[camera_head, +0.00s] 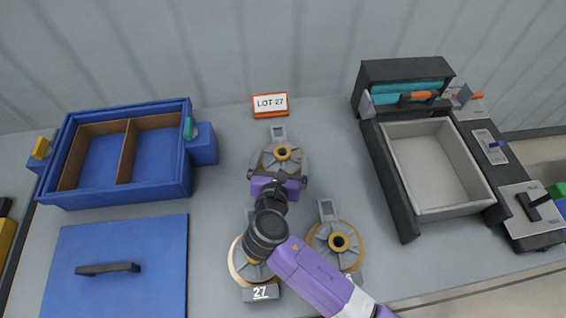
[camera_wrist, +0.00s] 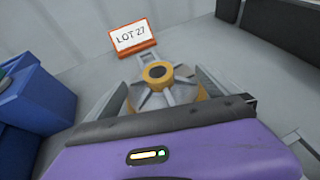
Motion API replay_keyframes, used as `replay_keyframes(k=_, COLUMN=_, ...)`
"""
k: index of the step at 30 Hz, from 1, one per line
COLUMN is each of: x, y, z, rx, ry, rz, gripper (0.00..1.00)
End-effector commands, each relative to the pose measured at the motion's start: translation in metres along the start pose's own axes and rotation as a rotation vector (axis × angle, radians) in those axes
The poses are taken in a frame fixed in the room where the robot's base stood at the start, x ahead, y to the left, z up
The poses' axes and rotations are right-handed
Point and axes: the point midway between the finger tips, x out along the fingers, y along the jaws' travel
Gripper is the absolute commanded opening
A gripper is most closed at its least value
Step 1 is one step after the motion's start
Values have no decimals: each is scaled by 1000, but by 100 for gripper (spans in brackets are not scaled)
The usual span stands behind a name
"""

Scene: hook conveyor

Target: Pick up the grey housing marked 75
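Three grey round housings with orange-brown rims and hubs are on the table. The back housing (camera_head: 283,154) is below the LOT 27 sign; its front label is hidden by my gripper. The front-left housing (camera_head: 240,268) is marked 27. The front-right housing (camera_head: 338,240) has a label mostly covered by my arm; only what looks like a 5 shows. My gripper (camera_head: 278,172) is at the back housing. In the wrist view, its grey fingers are wide apart, one on each side of this housing (camera_wrist: 160,90); I cannot tell whether they touch it.
The LOT 27 sign (camera_head: 270,105) stands just behind the back housing. A blue two-compartment box (camera_head: 187,175) and a blue lid (camera_head: 120,245) are left. A grey tray (camera_head: 455,207) in a dark fixture is right. Bare table lies between the housings and each side.

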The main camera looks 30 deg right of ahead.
Motion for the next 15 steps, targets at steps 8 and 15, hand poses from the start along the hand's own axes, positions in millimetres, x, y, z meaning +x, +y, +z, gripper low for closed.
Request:
replay_keyframes(k=8, x=0, y=0, z=0, rx=0, ry=0, rz=0, gripper=45)
replay_keyframes(k=15, x=-1, y=0, z=1, rx=1, ry=-2, rz=1, gripper=23)
